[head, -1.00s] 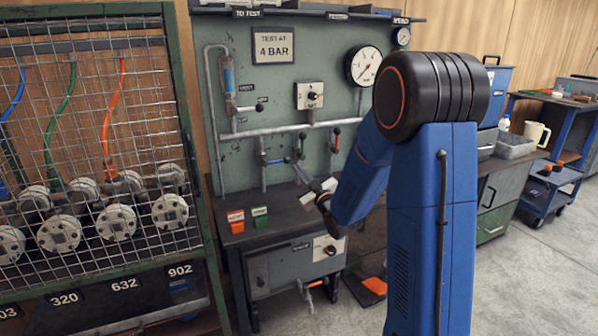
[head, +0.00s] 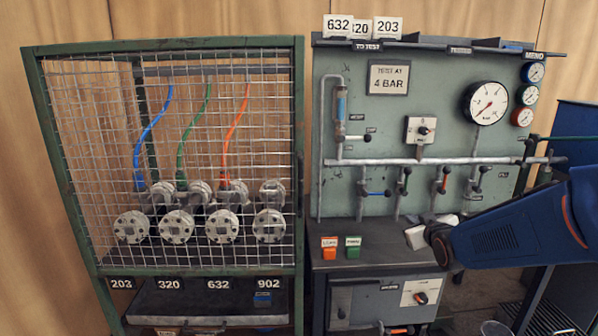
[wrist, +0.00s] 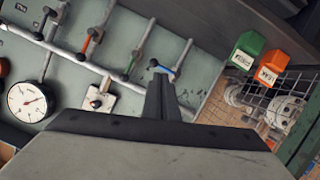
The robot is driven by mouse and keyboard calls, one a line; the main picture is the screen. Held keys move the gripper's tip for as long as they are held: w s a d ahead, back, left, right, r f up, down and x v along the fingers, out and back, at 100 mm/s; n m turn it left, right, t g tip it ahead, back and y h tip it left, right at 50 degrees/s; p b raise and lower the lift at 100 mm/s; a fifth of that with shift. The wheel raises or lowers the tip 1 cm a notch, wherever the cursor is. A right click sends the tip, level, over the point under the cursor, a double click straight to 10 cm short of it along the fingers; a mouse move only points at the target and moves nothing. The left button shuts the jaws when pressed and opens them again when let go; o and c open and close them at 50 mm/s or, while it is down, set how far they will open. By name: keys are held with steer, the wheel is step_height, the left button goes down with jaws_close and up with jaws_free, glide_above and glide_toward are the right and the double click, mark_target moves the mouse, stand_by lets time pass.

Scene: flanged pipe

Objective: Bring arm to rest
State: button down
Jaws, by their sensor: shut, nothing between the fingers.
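My blue arm (head: 520,232) reaches in from the right edge of the head view. My gripper (head: 415,237) is at its end, in front of the lower part of the green test panel (head: 300,200) and above the dark bench top. In the wrist view my gripper (wrist: 165,98) shows its dark fingers together and empty. They point toward the panel's row of valves, with a blue-handled valve (wrist: 162,69) just past the tips in the picture. I cannot tell the gap to the panel.
A mesh cage (head: 190,150) with flanged pipes and coloured hoses stands left. Orange (head: 329,252) and green (head: 353,252) blocks sit on the bench left of my gripper. A large gauge (head: 486,103) and pipework (head: 450,161) are above my arm. Number plates (head: 388,29) stand on the top shelf.

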steer(key=s+a+f+m+g, duration=0.1)
steer(key=s+g, duration=0.4)
steer(key=s, duration=1.3)
steer(key=s+a+f+m+g, duration=0.2)
steer(key=s+a+f+g, duration=0.1)
steer(key=s, duration=1.6)
steer(key=shift+a+f+m+g, duration=0.3)
steer(key=shift+g, duration=0.6)
steer(key=shift+w, duration=0.1)
